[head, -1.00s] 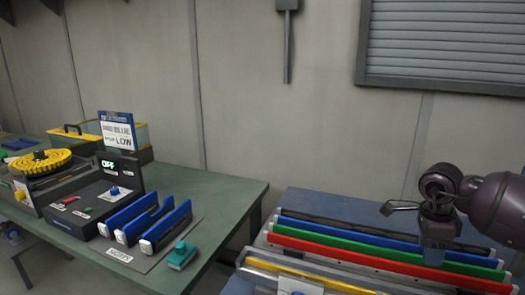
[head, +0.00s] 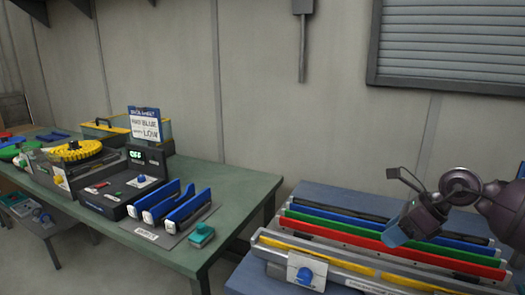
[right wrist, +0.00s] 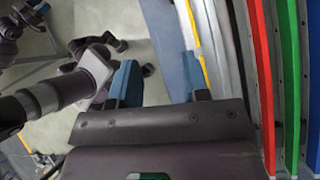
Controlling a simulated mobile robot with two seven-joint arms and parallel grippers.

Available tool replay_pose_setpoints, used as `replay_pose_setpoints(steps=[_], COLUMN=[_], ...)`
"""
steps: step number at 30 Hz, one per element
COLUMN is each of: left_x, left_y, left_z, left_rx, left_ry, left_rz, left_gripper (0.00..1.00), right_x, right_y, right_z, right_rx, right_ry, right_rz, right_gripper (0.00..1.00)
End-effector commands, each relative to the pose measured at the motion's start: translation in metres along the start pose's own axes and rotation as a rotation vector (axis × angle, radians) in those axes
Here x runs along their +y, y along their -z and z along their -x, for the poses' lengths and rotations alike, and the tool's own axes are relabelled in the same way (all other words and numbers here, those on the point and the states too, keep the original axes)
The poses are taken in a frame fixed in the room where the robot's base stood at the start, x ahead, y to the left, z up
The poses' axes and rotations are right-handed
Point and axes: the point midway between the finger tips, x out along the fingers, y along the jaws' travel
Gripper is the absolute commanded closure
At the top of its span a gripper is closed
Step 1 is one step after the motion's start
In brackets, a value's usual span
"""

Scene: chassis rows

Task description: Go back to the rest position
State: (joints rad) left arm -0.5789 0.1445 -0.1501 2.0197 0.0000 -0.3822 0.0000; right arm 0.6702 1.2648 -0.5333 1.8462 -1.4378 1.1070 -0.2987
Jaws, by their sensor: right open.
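My right gripper (head: 397,238) is at the right of the head view, above the chassis rows on the blue table. In the right wrist view its two blue fingers (right wrist: 157,80) stand apart with nothing between them. The rows below it include a red bar (head: 340,240), a green bar (head: 315,225) and a blue bar (head: 400,233). The red bar also shows in the right wrist view (right wrist: 262,70), to the right of the fingers. My left gripper is not visible in the head view.
A blue-knobbed white block (head: 306,270) sits at the front of the rows. Floor shows between the tables.

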Motion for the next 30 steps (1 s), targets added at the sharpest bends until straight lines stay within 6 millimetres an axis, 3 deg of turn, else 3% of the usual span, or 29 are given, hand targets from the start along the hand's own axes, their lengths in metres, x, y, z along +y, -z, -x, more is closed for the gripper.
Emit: replay_pose_setpoints(steps=[3,6,10,14,17,20,25,30], left_x=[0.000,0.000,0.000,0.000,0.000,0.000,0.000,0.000], left_y=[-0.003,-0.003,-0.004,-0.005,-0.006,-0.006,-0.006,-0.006], left_z=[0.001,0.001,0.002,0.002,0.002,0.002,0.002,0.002], left_rx=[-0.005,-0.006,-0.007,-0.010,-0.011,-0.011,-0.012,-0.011], left_ry=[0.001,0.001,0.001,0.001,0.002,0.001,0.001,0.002], left_rz=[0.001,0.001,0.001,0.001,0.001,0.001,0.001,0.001], left_gripper=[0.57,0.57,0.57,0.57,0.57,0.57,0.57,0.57], right_x=[0.025,0.043,0.055,0.053,0.043,0.032,0.029,0.050], right_y=[-0.038,-0.064,-0.084,-0.084,-0.067,-0.035,0.039,0.120], right_z=[-0.013,-0.019,-0.025,-0.033,-0.046,-0.067,-0.110,-0.154], right_rx=[-0.246,-0.445,-0.682,-0.889,-1.025,-1.127,-1.218,-1.242], right_ry=[-0.129,-0.252,-0.416,-0.570,-0.670,-0.741,-0.794,-0.794], right_rz=[-0.131,-0.288,-0.557,-0.901,-1.220,-1.558,-2.091,-2.545], right_gripper=[0.58,0.58,0.58,0.58,0.58,0.58,0.58,0.58])
